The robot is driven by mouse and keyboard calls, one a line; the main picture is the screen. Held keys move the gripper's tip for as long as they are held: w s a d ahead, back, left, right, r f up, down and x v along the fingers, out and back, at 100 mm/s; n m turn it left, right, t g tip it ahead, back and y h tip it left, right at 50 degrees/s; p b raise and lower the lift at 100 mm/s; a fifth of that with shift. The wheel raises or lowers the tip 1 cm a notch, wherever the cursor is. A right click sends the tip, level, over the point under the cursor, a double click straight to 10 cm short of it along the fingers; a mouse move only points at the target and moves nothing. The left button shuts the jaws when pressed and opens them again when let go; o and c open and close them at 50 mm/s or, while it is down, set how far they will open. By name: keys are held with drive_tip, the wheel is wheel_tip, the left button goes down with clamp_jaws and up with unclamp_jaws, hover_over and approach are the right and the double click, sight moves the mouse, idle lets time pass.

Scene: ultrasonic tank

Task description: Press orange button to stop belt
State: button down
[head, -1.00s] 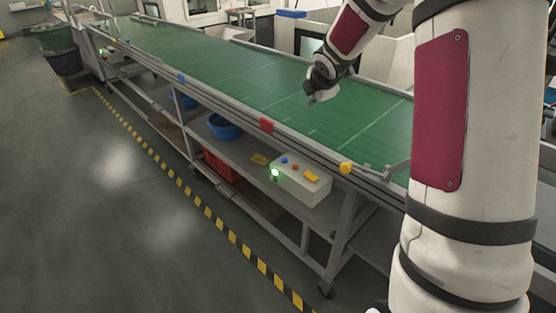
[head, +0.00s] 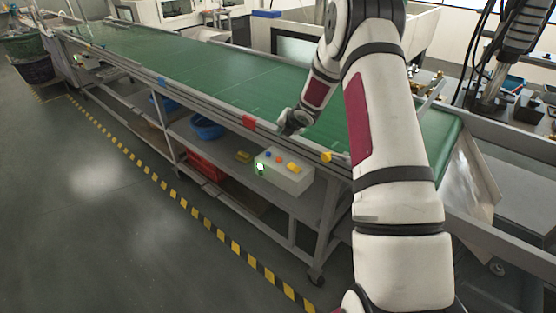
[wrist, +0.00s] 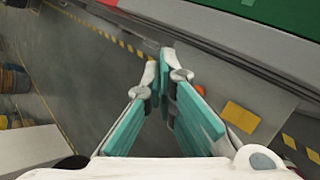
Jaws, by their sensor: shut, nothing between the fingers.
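The orange button (head: 278,160) is a small round knob on top of a white control box (head: 292,182) on the side of the conveyor, between a blue button (head: 268,154) and a yellow piece (head: 293,168). My gripper (head: 284,131) is shut and empty, above the box near the belt's edge. It appears apart from the button. In the wrist view my teal-padded fingers (wrist: 161,62) come together at the tips. The orange button (wrist: 172,91) shows there partly hidden behind the right finger. The yellow piece (wrist: 241,117) lies to its right.
A yellow knob (head: 326,157) sits on the rail to the right. A green lamp (head: 260,168) glows on the box front. Floor at left is clear.

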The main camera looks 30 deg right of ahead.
sight(281, 158)
drive_tip(key=shift+f+b, duration=1)
drive_tip(key=shift+f, duration=3.45)
drive_tip(key=shift+f, duration=0.35)
drive_tip(key=shift+f, duration=0.5)
drive_tip(key=shift+r, duration=0.9)
